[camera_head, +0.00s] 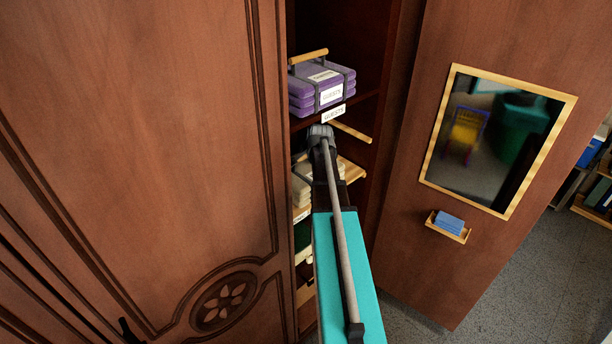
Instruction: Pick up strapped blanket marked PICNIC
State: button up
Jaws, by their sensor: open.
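No blanket in view shows a readable PICNIC mark. A cream strapped blanket (302,187) lies on a light wooden shelf board (352,171) inside the cabinet, partly hidden behind my arm. A dark green folded item (302,235) shows in part below it. A purple strapped blanket (321,90) with a wooden handle lies on the shelf above, and its label appears to read GUESTS. My gripper (321,137) is at the cabinet opening, just below the purple blanket's shelf and close to the cream blanket. It is open; its fingertips are hard to make out.
A large carved wooden door (140,130) fills the left side. The right door (455,50) stands open and carries a framed mirror (497,140) and a small holder with blue cards (449,223). A wooden rod (351,132) juts out near my gripper. Grey floor (540,290) is clear at lower right.

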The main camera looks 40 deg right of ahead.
grip_shut()
dwell(0.3)
